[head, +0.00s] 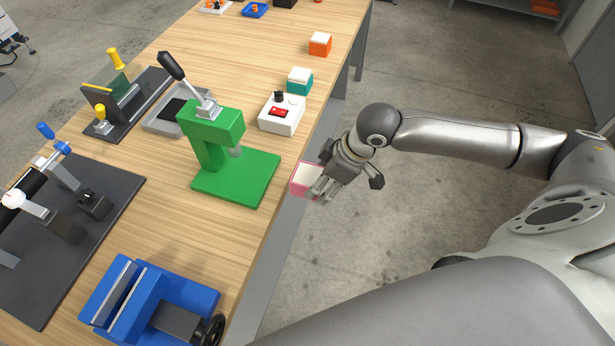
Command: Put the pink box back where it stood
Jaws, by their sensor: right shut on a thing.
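The pink box (302,180), with a pale top, is in my right gripper (321,184) in the head view. The gripper is shut on it, and its fingers hide part of the box. Box and gripper appear just off the right edge of the wooden table, to the right of the green press. I cannot tell the box's exact height against the table top. My left gripper is not in view.
The wooden table (160,222) carries a green press (240,180), a blue vise (150,300), a white control box (282,115), a teal box (299,84) and an orange box (320,46). Dark fixtures stand at the left.

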